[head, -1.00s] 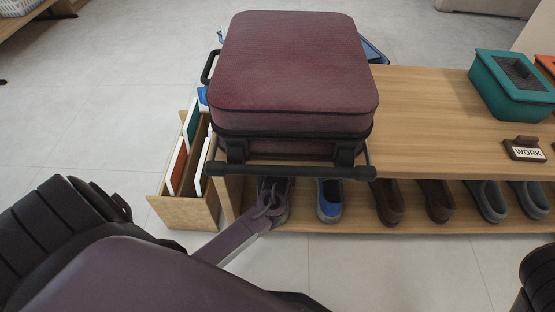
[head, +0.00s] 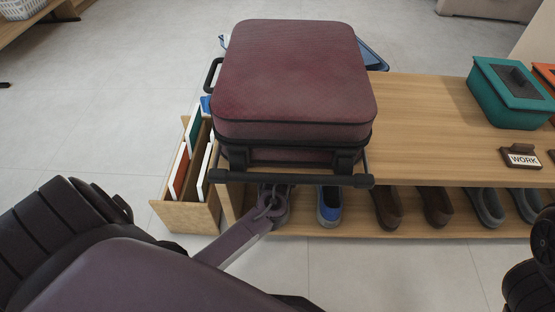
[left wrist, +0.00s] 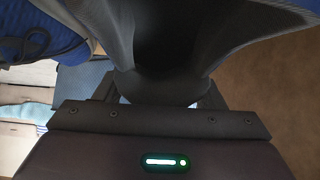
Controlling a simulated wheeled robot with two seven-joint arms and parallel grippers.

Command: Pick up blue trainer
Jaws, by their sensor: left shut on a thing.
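My left gripper (head: 268,208) reaches under the front of the suitcase to the shelf's left end and is shut on a blue trainer (head: 281,205). In the head view the gripper and the suitcase hide much of that shoe, and its visible part looks grey. The left wrist view, very close up, shows its grey collar and dark opening (left wrist: 165,45), with blue at the upper corners. Another blue trainer with grey lining (head: 329,207) stands just to the right on the lower shelf. My right gripper is not visible.
A maroon suitcase (head: 295,75) lies on the wooden bench (head: 425,115), its handle bar overhanging the front. Brown shoes (head: 388,208) and grey shoes (head: 486,207) stand farther right. A wooden file box (head: 185,215) is at the left. A teal box (head: 510,90) and a WORK sign (head: 521,157) are on top.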

